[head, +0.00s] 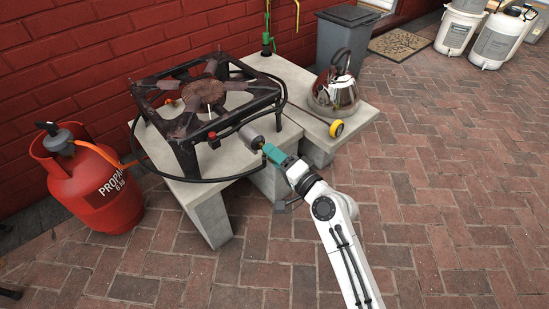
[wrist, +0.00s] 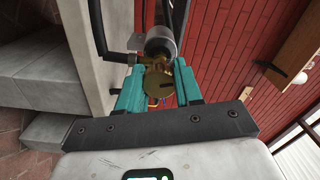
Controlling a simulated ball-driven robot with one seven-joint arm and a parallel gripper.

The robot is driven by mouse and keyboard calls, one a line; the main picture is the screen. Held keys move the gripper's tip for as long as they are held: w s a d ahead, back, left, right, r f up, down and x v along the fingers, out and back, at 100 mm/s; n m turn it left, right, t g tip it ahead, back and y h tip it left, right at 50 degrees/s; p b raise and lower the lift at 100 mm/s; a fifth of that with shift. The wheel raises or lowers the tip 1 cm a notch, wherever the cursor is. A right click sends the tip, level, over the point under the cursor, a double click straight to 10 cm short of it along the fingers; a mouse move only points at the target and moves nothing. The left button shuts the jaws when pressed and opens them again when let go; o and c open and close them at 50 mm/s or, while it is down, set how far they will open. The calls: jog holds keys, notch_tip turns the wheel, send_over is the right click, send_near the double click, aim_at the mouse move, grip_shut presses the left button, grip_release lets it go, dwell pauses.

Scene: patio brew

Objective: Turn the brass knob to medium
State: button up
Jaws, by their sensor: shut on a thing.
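The black gas burner (head: 205,95) stands on a concrete slab, its frame dark and worn. A brass knob (wrist: 156,82) sits at the end of a grey cylindrical fitting (wrist: 160,45) in the wrist view. My gripper (wrist: 157,88) has its teal fingers on both sides of the knob, shut on it. In the head view my gripper (head: 268,151) reaches the grey fitting (head: 251,137) at the burner's front right corner; the knob is mostly hidden there by the fingers. Any setting marks are too small to read.
A red propane cylinder (head: 92,180) stands at the left, joined by an orange hose. A shiny kettle (head: 336,92) and a yellow-rimmed round item (head: 337,128) are on the right slab (head: 362,112). Brick paving (head: 440,190) at the right is clear.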

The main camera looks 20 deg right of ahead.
jog(key=shift+d+f, duration=0.2)
jog(key=shift+d, duration=0.1)
jog(key=o, duration=0.8)
jog(key=shift+o, duration=1.2)
jog(key=shift+a+r, duration=0.1)
jog(key=shift+r, duration=0.05)
jog(key=shift+s, duration=0.1)
jog(key=p+v, duration=0.1)
jog(key=v, duration=0.9)
jog(key=shift+s, duration=0.35)
